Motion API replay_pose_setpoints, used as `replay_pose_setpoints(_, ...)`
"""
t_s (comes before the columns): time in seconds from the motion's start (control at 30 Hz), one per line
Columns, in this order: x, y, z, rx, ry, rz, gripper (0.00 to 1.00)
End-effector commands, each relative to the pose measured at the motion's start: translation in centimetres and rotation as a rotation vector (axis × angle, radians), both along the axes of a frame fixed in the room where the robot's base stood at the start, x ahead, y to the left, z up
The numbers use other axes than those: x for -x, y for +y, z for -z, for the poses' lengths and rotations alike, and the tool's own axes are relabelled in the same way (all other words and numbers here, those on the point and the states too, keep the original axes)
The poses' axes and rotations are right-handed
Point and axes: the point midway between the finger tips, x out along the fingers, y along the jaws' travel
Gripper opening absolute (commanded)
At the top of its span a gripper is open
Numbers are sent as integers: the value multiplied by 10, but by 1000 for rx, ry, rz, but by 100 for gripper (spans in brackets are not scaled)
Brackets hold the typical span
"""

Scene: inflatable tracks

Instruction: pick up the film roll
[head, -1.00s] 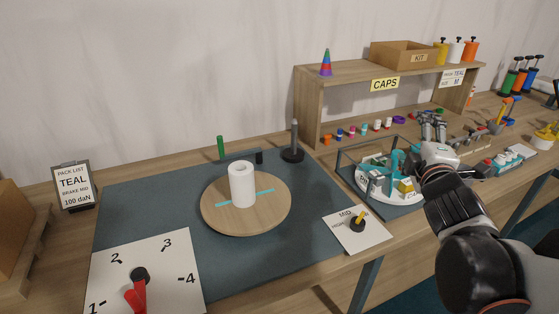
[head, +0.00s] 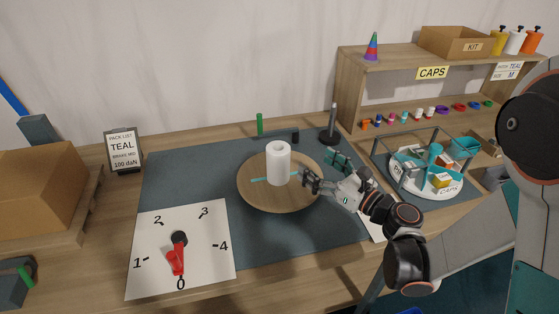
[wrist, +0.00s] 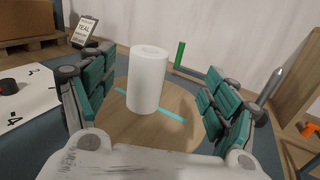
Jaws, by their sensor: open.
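The film roll (head: 278,163) is a white upright cylinder on the round wooden disc (head: 258,197), which has a teal line across it. My gripper (head: 322,170) is open, just right of the roll in the head view, with its fingers over the disc's right edge. In the wrist view the roll (wrist: 147,80) stands ahead between the two teal-padded fingers (wrist: 155,105), clear of both. Nothing is held.
A dial board with a red lever (head: 178,252) lies at the front left. A dark post (head: 332,125) and a green upright handle (head: 260,125) stand behind the disc. A caps carousel (head: 428,180) in a frame stands to the right. A cardboard box (head: 40,190) is at the far left.

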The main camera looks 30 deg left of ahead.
Motion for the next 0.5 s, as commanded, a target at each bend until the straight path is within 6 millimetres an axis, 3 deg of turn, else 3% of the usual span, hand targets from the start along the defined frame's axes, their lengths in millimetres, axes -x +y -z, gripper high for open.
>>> replay_pose_setpoints(0.17,9,12,15,44,-43,-47,80)
replay_pose_setpoints(0.5,-10,68,17,45,-43,-50,80)
